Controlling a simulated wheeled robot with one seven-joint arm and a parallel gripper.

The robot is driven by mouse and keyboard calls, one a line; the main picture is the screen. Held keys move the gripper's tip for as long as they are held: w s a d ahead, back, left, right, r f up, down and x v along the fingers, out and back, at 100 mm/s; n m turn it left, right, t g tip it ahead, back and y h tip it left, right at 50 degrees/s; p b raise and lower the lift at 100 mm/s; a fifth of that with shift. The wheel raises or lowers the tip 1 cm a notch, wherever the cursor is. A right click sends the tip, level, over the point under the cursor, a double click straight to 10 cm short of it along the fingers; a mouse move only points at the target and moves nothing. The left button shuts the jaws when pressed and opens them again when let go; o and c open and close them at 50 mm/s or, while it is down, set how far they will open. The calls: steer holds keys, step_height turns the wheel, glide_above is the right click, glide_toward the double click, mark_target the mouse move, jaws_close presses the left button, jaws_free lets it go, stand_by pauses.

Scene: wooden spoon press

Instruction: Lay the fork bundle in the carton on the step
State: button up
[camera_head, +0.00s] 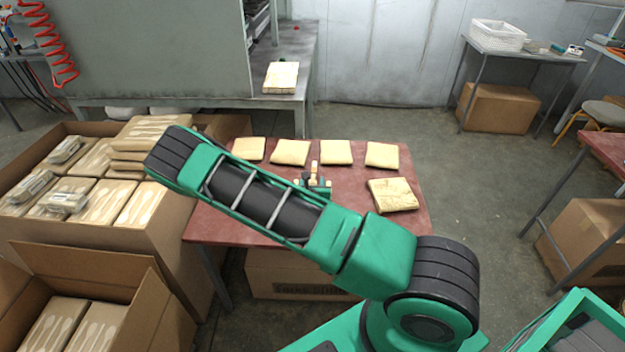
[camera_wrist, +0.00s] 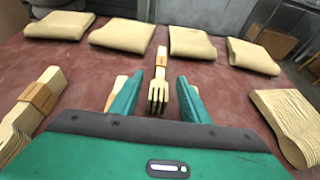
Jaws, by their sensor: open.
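The fork bundle (camera_wrist: 158,92) lies on the red table (camera_wrist: 235,100), tines towards my gripper, with a tan band around its handles. In the head view the bundle (camera_head: 315,168) shows just beyond my gripper (camera_head: 314,184). In the wrist view my gripper (camera_wrist: 156,100) is open, one finger on each side of the bundle, with gaps visible between. A second banded wooden bundle (camera_wrist: 28,110) lies at the left in the wrist view; my arm seems to hide it in the head view. An open carton (camera_head: 95,262) stands at lower left; I cannot tell which carton is on a step.
Several tan packets (camera_head: 336,152) line the table's far side, and another (camera_head: 392,194) lies at its right. A large carton (camera_head: 165,222) filled with cutlery packs stands left of the table. A closed, printed carton (camera_head: 290,275) is under it.

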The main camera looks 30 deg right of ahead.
steer(key=v, duration=0.6)
steer(key=shift+s+a, duration=0.1)
steer(key=d+r+m, duration=0.1)
steer(key=m, duration=0.1)
steer(key=s+d+r+m+g+h, duration=0.1)
steer(key=d+r+m, duration=0.1)
steer(key=s+d+r+m+g+h, duration=0.1)
steer(key=d+m, duration=0.1)
steer(key=shift+s+d+r+m, duration=0.15)
steer(key=shift+r+m, duration=0.1)
steer(key=shift+m, duration=0.05)
steer(key=s+d+r+m+g, duration=0.35)
steer(key=s+m, duration=0.25)
steer(key=m, duration=0.2)
steer(key=s+d+r+m+g, duration=0.3)
steer(key=s+r+m+g, duration=0.15)
steer(key=s+m, duration=0.2)
steer(key=s+a+r+m+y, duration=0.4)
steer(key=s+r+m, duration=0.3)
steer(key=s, duration=0.3)
steer(key=s+a+r+m+g+y, duration=0.1)
steer(key=s+a+r+m+y, duration=0.4)
steer(key=s, duration=0.5)
step_height(320, 180, up, 4)
steer(key=shift+s+a+f+m, duration=0.1)
steer(key=shift+s+a+m, duration=0.3)
steer(key=shift+m, duration=0.75)
steer(key=shift+s+a+r+y, duration=0.3)
steer(key=shift+a, duration=0.05)
steer(key=shift+c, duration=1.4)
